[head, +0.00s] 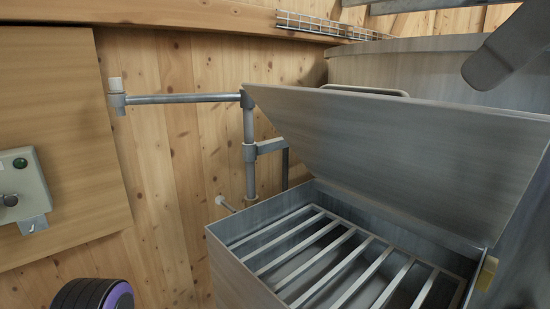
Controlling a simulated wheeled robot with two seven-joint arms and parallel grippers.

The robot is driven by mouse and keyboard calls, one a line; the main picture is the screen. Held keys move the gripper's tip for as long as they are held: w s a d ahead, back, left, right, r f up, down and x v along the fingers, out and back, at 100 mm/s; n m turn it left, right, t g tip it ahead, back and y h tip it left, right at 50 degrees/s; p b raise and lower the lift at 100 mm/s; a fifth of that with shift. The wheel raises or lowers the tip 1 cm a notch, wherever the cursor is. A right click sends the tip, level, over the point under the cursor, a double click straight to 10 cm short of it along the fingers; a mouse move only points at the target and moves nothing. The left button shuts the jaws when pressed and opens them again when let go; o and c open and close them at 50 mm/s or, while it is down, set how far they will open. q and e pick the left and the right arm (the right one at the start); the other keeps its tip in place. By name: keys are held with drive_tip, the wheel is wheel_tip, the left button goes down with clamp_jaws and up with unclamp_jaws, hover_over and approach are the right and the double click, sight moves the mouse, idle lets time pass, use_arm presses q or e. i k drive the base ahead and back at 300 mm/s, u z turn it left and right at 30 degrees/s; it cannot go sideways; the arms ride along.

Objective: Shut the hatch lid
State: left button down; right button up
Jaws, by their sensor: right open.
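The hatch lid (400,145) is a flat grey metal plate. It stands open, tilted up from the back edge of the hatch box (245,280), and its underside faces me. A bar handle (365,91) shows just behind its upper edge. The box opening is uncovered and shows a grate of parallel bars (325,260). Part of my right gripper (505,50), a grey rounded piece, shows at the top right, above the lid's right part in the picture. The rest of it is cut off by the frame, and nothing shows in it.
A grey pipe (185,98) with a vertical post stands left of the lid before the wooden wall. A control box (20,185) with a green button hangs on a panel at the far left. A yellow piece (486,273) sits at the box's right corner.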

sight(464, 171)
drive_tip(key=k, duration=1.5)
